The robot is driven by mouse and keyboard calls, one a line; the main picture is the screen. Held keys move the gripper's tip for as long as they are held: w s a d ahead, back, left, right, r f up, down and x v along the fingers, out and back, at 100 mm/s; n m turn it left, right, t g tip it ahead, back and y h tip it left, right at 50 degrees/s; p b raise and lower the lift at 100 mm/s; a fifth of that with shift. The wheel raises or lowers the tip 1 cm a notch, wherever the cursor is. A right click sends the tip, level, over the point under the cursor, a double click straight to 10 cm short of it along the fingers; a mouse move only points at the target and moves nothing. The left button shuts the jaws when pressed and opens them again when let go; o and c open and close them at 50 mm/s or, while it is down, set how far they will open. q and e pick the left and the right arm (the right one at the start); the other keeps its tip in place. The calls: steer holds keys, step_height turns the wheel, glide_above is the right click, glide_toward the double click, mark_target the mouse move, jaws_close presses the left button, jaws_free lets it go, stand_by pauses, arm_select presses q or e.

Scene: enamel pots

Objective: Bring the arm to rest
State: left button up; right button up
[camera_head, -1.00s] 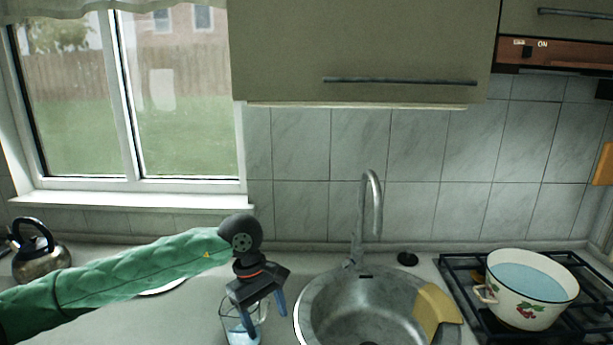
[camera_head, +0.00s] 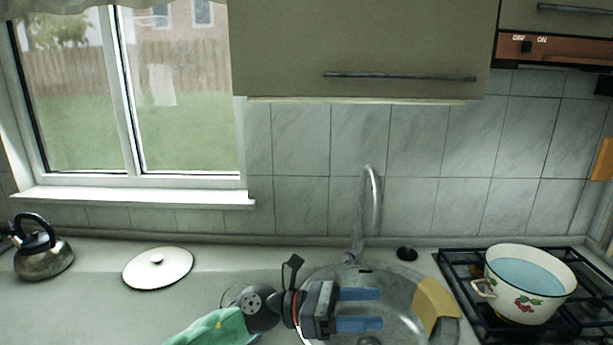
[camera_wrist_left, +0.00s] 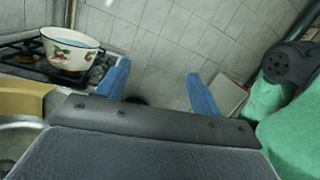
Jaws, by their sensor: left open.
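My left gripper (camera_head: 381,309) is open and empty, its two blue fingers pointing right over the sink. My green-sleeved left arm comes in from the bottom edge, left of the sink. In the left wrist view the open fingers (camera_wrist_left: 159,82) show with nothing between them. A glass vessel (camera_head: 230,294) is mostly hidden behind my left wrist; only a bit of its rim shows. My right gripper is not in view.
A round metal sink (camera_head: 408,290) with a tap (camera_head: 376,200) lies under my gripper, a tan board (camera_head: 433,303) at its right. A cherry-patterned pot (camera_head: 517,297) of bluish liquid stands on the stove (camera_head: 460,275). A white lid (camera_head: 172,274) and kettle (camera_head: 43,262) are left.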

arm_select(q)
steer(key=w+a+f+n+t+y, duration=0.1)
steer(key=w+a+n+t+y, duration=0.4)
steer(key=n+t, duration=0.8)
steer(key=w+a+f+n+t+y, duration=0.1)
steer(key=w+a+n+t, duration=0.2)
steer(key=a+n+t, duration=0.9)
steer(key=s+a+f+n+g+y, duration=0.1)
steer(key=a+f+n+g+y, duration=0.2)
steer(key=f+n+y, duration=0.5)
steer(key=s+a+f+n+g+y, duration=0.2)
steer(key=a+f+n+g+y, duration=0.15)
steer(key=f+n, duration=0.7)
steer(key=s+a+f+n+g+y, duration=0.1)
steer(key=s+a+f+n+g, duration=0.25)
steer(key=s+f, duration=0.35)
steer(key=s+a+f+n+g, duration=0.2)
steer(key=s+f+g, duration=0.3)
steer(key=s, duration=0.4)
steer(key=s+a+f+n+g+y, duration=0.1)
steer(key=s+a+f+n+g, duration=0.2)
steer(key=s+f, duration=0.4)
steer(key=s+d+f+g, duration=0.1)
steer(key=s+d+f, duration=0.1)
steer(key=f, duration=1.7)
steer(key=s+d+f+g, duration=0.1)
steer(key=s+d+f, duration=0.1)
steer(key=f, duration=1.8)
steer(key=shift+s+g, duration=0.3)
steer(key=shift+s, duration=0.55)
